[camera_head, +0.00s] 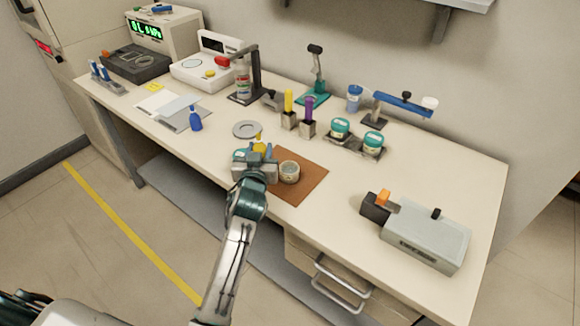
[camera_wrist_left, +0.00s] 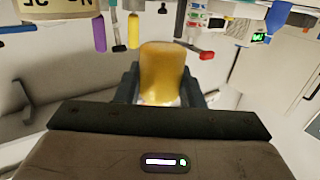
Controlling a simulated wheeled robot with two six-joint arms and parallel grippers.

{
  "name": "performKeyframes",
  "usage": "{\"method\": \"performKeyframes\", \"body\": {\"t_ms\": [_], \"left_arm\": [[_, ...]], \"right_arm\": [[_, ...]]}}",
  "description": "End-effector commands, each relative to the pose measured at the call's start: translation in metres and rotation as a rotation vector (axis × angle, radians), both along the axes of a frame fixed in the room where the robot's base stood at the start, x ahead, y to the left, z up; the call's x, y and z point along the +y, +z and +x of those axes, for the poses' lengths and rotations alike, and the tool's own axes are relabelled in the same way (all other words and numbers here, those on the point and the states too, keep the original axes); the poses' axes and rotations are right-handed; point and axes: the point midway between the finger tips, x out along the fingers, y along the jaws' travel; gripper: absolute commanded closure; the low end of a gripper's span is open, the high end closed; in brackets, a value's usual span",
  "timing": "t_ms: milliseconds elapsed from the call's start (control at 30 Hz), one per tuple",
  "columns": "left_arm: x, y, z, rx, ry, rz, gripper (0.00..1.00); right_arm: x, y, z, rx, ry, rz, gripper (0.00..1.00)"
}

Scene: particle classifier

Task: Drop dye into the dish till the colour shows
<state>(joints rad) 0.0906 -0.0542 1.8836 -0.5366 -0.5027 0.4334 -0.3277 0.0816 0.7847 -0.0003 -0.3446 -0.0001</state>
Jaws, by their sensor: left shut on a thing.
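My left gripper (camera_head: 257,155) is shut on a small yellow dropper bottle (camera_head: 259,140), just left of the dish. In the left wrist view, the amber body of the bottle (camera_wrist_left: 163,72) stands between the two dark fingers of the gripper (camera_wrist_left: 162,92). The bottle's tip is not clear in either view. The small round beige dish (camera_head: 289,172) sits on a brown mat (camera_head: 308,187). A pale labelled wall, likely the dish (camera_wrist_left: 60,8), shows at the top left of the wrist view. The colour inside the dish is too small to tell. My right gripper is not in view.
A grey saucer (camera_head: 248,129) and a blue dropper bottle (camera_head: 196,119) stand to the left. Yellow (camera_head: 289,103) and purple (camera_head: 308,112) tools in holders and teal-lidded jars (camera_head: 340,128) stand behind. A grey device (camera_head: 425,235) is at right.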

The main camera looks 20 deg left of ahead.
Motion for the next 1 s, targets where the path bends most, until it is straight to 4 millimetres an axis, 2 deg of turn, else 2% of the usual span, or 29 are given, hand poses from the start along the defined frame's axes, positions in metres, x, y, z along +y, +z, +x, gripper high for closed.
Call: {"method": "performKeyframes", "body": {"t_ms": [167,333,1000], "left_arm": [[-0.002,0.002,0.000,0.006,0.002,0.030,0.88],[-0.005,0.003,0.001,0.020,0.003,0.091,0.88],[-0.021,0.004,0.004,0.088,0.005,0.426,0.88]], "right_arm": [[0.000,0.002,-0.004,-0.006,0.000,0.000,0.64],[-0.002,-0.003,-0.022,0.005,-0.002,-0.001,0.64],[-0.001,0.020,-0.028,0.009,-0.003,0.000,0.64]]}}
